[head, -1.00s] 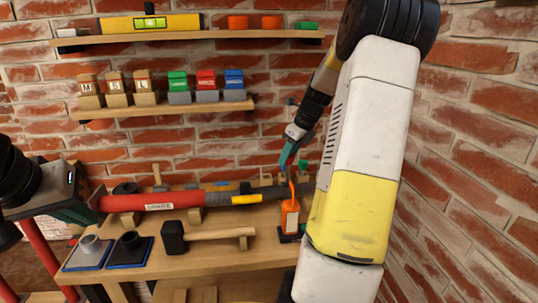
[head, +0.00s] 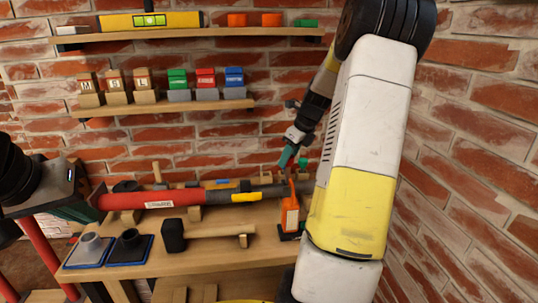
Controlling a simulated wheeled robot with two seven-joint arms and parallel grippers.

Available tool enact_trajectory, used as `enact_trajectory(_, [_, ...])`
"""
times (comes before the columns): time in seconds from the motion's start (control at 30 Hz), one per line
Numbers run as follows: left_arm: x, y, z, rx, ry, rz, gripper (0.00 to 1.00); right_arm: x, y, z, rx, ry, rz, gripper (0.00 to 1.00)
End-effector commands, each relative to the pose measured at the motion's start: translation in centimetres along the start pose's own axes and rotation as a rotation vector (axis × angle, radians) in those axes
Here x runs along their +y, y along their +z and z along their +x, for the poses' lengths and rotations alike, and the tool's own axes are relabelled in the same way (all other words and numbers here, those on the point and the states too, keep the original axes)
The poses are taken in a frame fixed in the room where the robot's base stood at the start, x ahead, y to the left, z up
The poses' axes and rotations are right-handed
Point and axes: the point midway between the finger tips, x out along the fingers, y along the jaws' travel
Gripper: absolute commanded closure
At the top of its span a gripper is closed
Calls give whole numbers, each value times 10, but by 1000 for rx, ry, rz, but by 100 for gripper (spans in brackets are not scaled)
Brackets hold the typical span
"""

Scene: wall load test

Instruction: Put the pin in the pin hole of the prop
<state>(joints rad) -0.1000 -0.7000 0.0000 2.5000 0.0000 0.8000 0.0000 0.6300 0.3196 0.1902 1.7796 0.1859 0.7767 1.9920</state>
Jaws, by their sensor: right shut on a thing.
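The prop (head: 140,200), a red tube with a white label, a yellow collar (head: 246,197) and a dark grey inner tube, lies level on wooden supports on the bench. My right gripper (head: 285,166), with teal fingers, points down just above the prop's grey right part. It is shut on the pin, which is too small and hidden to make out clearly. The pin hole cannot be made out. My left gripper (head: 72,207) is at the left edge, beside the prop's left end; its fingers do not show clearly.
An orange tool (head: 291,217) stands upright close to my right gripper. A black-headed mallet (head: 173,235) and two blue-edged plates (head: 89,251) (head: 129,250) lie at the bench front. Shelves above hold coloured blocks (head: 205,78) and a yellow level (head: 150,21). A brick wall is behind.

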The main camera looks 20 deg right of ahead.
Motion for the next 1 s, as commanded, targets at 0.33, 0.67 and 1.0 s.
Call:
enact_trajectory(0.33, [0,0,0,0,0,0,100,0,0,0,-1,0,0,100])
enact_trajectory(0.67, [0,0,0,0,0,0,100,0,-2,6,-1,1,0,100])
enact_trajectory(1.0, [0,0,0,0,0,0,100,0,-5,14,-1,0,0,100])
